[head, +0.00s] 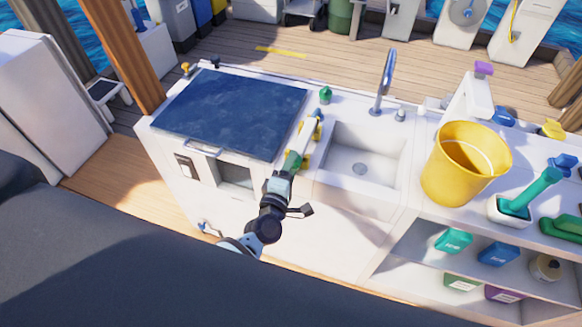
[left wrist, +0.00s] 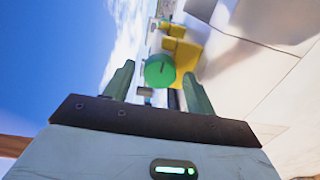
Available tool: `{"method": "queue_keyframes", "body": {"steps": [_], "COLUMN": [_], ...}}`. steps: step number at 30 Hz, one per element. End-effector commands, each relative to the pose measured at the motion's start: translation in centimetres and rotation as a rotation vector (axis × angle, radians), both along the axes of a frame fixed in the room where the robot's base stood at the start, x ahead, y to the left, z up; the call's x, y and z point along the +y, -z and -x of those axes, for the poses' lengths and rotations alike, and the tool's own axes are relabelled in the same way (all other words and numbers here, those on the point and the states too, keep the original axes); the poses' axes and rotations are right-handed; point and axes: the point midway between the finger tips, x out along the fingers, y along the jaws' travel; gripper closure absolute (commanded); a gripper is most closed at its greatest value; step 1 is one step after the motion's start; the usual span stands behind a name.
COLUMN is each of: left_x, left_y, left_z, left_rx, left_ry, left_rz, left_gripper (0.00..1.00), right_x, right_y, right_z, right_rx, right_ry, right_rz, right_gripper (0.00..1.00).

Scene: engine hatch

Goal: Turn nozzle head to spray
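The nozzle (head: 309,133) appears at the counter's edge between the dark hatch and the sink, with white, yellow and some green parts. My left gripper (head: 296,154) is at the near end of the nozzle. Its green fingers (left wrist: 158,77) are apart, one on each side of the round green end, with gaps visible. The gripper partly hides the nozzle in the head view. My right gripper is not in view.
The dark blue hatch panel (head: 232,112) lies left of the nozzle. The sink (head: 362,155) with its tall faucet (head: 385,75) is right of it. A small green item (head: 325,94) stands behind. A yellow bucket (head: 460,180) and a green brush (head: 530,190) stand further right.

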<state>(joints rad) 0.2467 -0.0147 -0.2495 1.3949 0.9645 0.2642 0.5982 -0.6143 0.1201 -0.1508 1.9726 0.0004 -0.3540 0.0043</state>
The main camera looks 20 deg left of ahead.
Motion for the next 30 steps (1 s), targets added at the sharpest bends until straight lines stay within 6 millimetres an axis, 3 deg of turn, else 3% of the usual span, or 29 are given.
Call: {"method": "queue_keyframes", "body": {"steps": [11, 24, 30], "left_x": [0.0, 0.2, 0.3], "left_y": [0.0, 0.2, 0.0], "left_z": [0.4, 6.5, 7.8], "left_rx": [0.000, 0.003, 0.001], "left_ry": [0.000, 0.001, 0.000], "left_rz": [0.001, 0.000, 0.000], "left_gripper": [0.41, 0.41, 0.41], "right_x": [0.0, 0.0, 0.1], "right_y": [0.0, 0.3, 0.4], "right_z": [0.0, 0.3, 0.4], "right_rx": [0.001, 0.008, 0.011], "right_ry": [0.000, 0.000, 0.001], "right_rz": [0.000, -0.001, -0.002], "right_gripper": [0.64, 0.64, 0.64]}}
